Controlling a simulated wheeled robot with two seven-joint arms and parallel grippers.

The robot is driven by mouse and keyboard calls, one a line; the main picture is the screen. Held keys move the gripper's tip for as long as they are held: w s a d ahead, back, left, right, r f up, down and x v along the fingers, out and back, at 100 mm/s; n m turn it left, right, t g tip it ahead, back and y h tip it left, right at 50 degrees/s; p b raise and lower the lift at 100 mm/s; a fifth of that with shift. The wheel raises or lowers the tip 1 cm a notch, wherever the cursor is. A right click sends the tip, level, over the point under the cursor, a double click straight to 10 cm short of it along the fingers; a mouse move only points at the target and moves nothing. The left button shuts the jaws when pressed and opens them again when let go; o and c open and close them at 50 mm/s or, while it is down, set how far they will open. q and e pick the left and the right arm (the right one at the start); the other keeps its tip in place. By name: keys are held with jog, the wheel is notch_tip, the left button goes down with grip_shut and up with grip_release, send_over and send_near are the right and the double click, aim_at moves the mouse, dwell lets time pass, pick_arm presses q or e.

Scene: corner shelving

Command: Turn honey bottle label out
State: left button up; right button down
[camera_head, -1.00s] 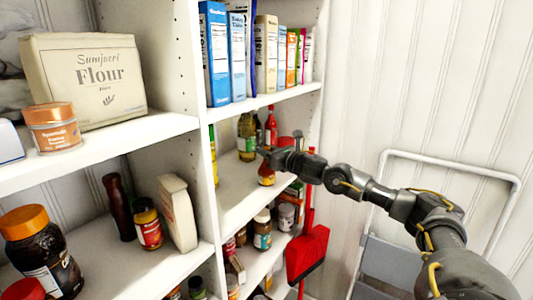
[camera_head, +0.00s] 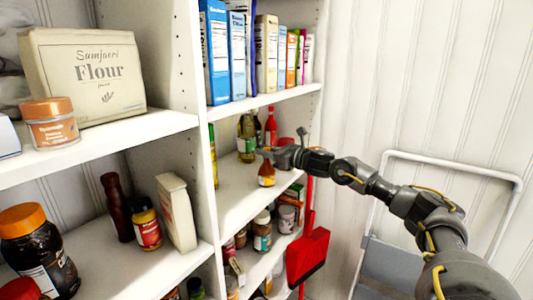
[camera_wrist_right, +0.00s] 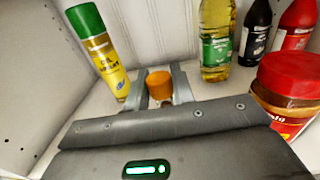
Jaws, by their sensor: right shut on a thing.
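The honey bottle (camera_head: 266,175) is a small amber bottle standing upright near the front edge of the middle shelf in the head view. My right gripper (camera_head: 268,153) reaches in from the right and is shut on its top. In the right wrist view, the bottle's orange cap (camera_wrist_right: 160,86) sits between the two grey fingers of the right gripper (camera_wrist_right: 158,88). The bottle's body is hidden there behind the gripper housing. In the head view its label is too small to read. My left gripper is not in view.
A green-capped spray can (camera_wrist_right: 100,55) stands left of the fingers. An oil bottle (camera_wrist_right: 217,42) stands behind, and a red-lidded jar (camera_wrist_right: 287,95) is close on the right. The shelf above (camera_head: 270,98) holds boxes. A red dustpan (camera_head: 307,254) hangs beside the shelving.

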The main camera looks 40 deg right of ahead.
jog(key=shift+n+y, duration=0.3)
jog(key=shift+y, duration=0.2)
jog(key=c, duration=1.1)
grip_release()
jog(key=shift+s+d+f+b, duration=0.2)
jog(key=shift+s+b, duration=0.2)
jog(key=b+v, duration=0.6)
jog(key=v, duration=0.4)
jog(key=shift+r, duration=0.4)
